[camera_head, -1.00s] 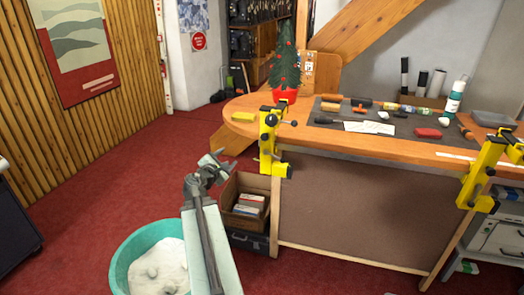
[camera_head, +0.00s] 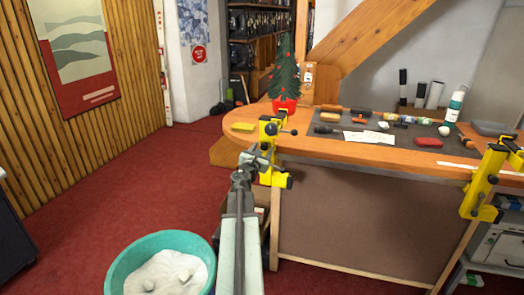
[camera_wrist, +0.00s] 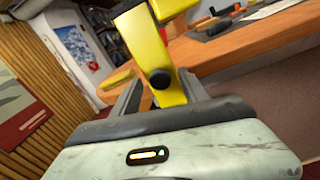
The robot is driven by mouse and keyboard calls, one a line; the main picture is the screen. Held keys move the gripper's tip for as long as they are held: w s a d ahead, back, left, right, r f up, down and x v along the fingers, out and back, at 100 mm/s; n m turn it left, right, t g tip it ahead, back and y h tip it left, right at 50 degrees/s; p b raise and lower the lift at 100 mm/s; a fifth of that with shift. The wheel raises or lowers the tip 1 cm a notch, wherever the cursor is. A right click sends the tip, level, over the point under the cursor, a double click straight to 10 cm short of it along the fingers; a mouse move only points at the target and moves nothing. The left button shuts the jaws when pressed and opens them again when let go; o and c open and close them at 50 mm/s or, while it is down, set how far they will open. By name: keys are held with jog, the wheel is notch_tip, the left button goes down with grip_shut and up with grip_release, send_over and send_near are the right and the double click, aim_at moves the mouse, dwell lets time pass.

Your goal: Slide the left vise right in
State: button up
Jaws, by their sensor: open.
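The left vise (camera_head: 268,140) is yellow with dark screws and is mounted on the front left edge of the wooden bench. A dark handle sticks out to the right at its top. My gripper (camera_head: 258,160) is in front of the vise's lower part and hides some of it. In the wrist view the yellow vise (camera_wrist: 146,42) rises between the two open fingers of my gripper (camera_wrist: 155,92), with a dark round knob facing me. I cannot tell whether the fingers touch it. A second yellow vise (camera_head: 484,183) is on the bench edge at the right.
The wooden bench (camera_head: 345,151) carries a dark mat with tools, a small tree in a red pot (camera_head: 284,104) and a yellow block (camera_head: 243,127). A teal tub (camera_head: 117,272) of white material stands on the red floor.

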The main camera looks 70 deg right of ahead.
grip_shut()
dwell(1.4)
